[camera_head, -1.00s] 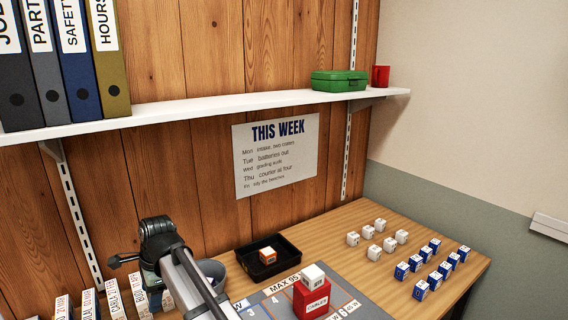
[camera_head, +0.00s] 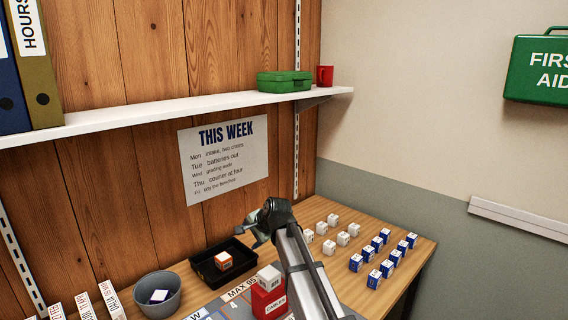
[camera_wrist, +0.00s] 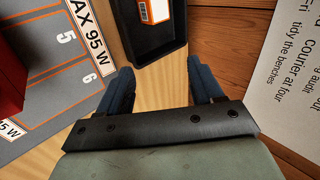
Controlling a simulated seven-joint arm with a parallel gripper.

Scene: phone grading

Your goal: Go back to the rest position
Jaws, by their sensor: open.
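My gripper (camera_wrist: 165,88) is open and empty in the wrist view, with its two dark fingers apart above bare wooden bench. The black tray (camera_wrist: 153,48) lies just beyond the fingers, with an orange and white box (camera_wrist: 153,12) inside it. In the head view my arm reaches up from the bottom, and its end (camera_head: 268,218) is right of the black tray (camera_head: 203,279). The fingertips are hard to make out there. The arm stands in front of part of the bench and the mat.
A red box marked CABLES (camera_head: 267,300) with a white box (camera_head: 269,278) on top stands on the grey mat. White boxes (camera_head: 342,239) and blue boxes (camera_head: 388,268) stand in rows at right. A grey bin (camera_head: 157,294) is at left. The white shelf (camera_head: 170,113) runs above.

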